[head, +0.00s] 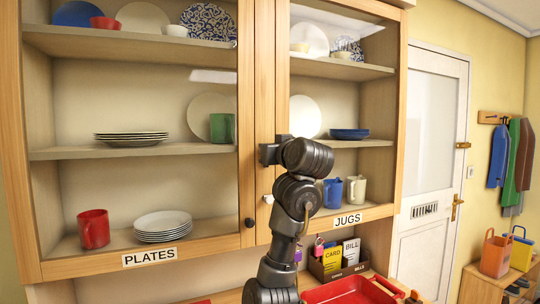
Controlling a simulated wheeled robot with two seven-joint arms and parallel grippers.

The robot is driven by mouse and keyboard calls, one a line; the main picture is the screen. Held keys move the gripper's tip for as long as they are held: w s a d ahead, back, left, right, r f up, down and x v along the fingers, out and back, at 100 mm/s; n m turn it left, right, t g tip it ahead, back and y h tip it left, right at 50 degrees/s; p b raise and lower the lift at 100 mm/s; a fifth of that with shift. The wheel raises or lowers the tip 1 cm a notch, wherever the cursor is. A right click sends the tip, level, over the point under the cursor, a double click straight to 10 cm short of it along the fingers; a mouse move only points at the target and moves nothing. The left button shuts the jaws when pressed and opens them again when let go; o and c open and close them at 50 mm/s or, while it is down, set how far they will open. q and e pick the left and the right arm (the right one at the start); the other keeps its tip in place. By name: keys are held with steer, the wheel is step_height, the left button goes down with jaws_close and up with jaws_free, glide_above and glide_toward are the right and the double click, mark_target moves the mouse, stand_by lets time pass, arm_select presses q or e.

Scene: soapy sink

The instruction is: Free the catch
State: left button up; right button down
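A tall wooden cupboard (264,75) with two glazed doors fills the middle of the view. A small pale piece (268,199), possibly the catch, sits where the doors meet, just left of my arm. A round dark knob (249,222) is on the left door's lower corner. One black arm of mine, seemingly the left, rises from the bottom centre in front of the door frames. Its dark end (268,153) turns left, above the pale piece and apart from it in the picture. Its fingers cannot be made out. My other gripper is out of view.
Plates, bowls and mugs stand behind the glass, over labels PLATES (150,257) and JUGS (348,220). Below are a red tray (348,291) and a box of cards and bills (338,266). A white door (430,170), coats and bright containers (497,253) are at right.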

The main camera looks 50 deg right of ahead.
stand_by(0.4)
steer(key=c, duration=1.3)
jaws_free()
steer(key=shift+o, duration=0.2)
